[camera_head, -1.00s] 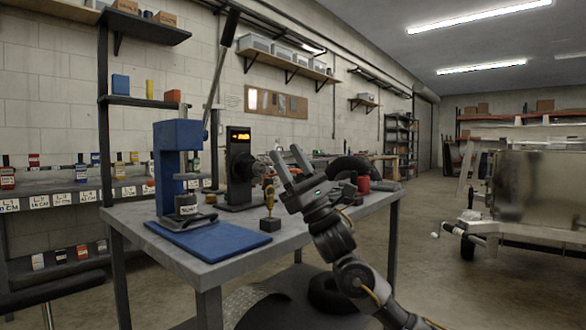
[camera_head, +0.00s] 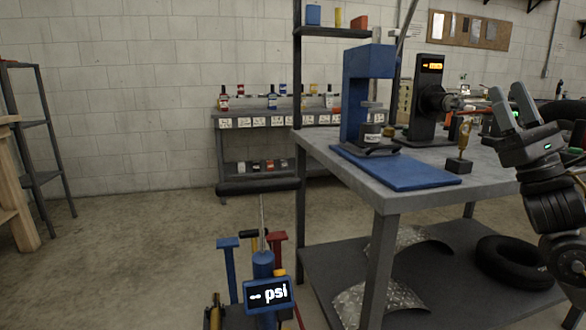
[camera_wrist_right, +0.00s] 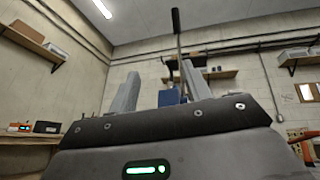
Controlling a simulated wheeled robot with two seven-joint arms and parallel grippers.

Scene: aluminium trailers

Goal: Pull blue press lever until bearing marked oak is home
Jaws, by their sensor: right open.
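The blue press (camera_head: 357,95) stands on the blue mat (camera_head: 415,176) at the bench's left end. A grey cylinder with a pale label (camera_head: 371,138) sits under its ram; the label is too small to read. The press lever (camera_head: 405,27) shows only as a grey rod cut by the top edge. In the right wrist view the lever's black handle (camera_wrist_right: 176,20) rises beyond the fingers, above the blue press (camera_wrist_right: 170,97). My right gripper (camera_head: 510,95) is open and empty, right of the press and apart from the lever. My left gripper is not in view.
A black machine with an orange display (camera_head: 430,95) stands right of the press. A small brass tool on a dark block (camera_head: 460,160) is near the bench's front edge. A pump with a psi display (camera_head: 267,293) stands at lower centre.

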